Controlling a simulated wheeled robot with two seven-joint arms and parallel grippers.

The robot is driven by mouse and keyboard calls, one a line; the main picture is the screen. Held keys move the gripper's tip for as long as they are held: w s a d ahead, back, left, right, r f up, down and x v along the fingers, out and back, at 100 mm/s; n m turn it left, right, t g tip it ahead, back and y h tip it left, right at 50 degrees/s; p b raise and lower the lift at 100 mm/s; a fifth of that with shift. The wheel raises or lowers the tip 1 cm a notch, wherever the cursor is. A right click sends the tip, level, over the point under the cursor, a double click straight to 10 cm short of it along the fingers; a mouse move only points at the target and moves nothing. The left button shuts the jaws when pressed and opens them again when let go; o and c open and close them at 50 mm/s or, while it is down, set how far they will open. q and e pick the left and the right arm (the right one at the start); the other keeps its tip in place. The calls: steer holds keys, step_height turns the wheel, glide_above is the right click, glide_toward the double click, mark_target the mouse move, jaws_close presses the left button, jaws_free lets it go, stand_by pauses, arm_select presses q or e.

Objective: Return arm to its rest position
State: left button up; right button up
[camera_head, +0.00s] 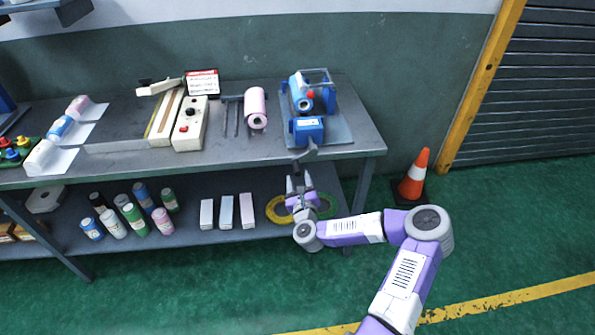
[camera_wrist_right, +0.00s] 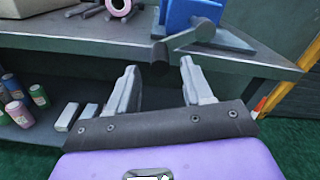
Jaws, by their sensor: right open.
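My right gripper (camera_head: 299,184) is in front of the workbench's right part, just below the bench top's front edge. In the right wrist view its two fingers (camera_wrist_right: 160,88) are spread apart with nothing held between them. The dark handle end of a crank (camera_wrist_right: 160,57) shows just beyond the gap between the fingers, and I cannot tell whether it touches them. The crank belongs to a blue machine (camera_head: 307,130) on a grey base plate, which carries a light blue roll (camera_head: 300,90). My left gripper is not in view.
The bench (camera_head: 250,151) holds a pink roll (camera_head: 256,108) on a stand and a white sealer (camera_head: 190,124). The lower shelf (camera_head: 185,222) has several bottles, three boxes and a yellow ring (camera_head: 277,209). An orange cone (camera_head: 414,176) stands right of the bench. Green floor is clear at right.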

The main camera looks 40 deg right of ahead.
steer(key=shift+v, duration=1)
steer(key=s+a+f+n+g+y, duration=0.1)
steer(key=a+f+n+y, duration=0.4)
steer(key=a, duration=0.4)
steer(key=s+a+f+n+g+y+p, duration=0.1)
steer(key=a+f+n+g+y, duration=0.1)
steer(key=a+f+n+y, duration=0.45)
steer(key=s+a+f+n+g+y, duration=0.1)
steer(key=a+f+n, duration=0.2)
steer(key=a+n, duration=0.7)
steer(key=s+a+f+n+g, duration=0.2)
steer(key=s+n+g, duration=0.1)
steer(key=s, duration=0.3)
steer(key=s+a+f+n+g+y+p, duration=0.1)
steer(key=s+a+f+n+g, duration=0.2)
steer(key=s+n, duration=0.3)
steer(key=s+a+f+n+g, duration=0.3)
steer(key=s+n+g, duration=0.1)
steer(key=s, duration=0.3)
steer(key=shift+s+a+n+g, duration=0.15)
steer(key=shift+s+n+g, duration=0.25)
steer(key=shift+n, duration=0.35)
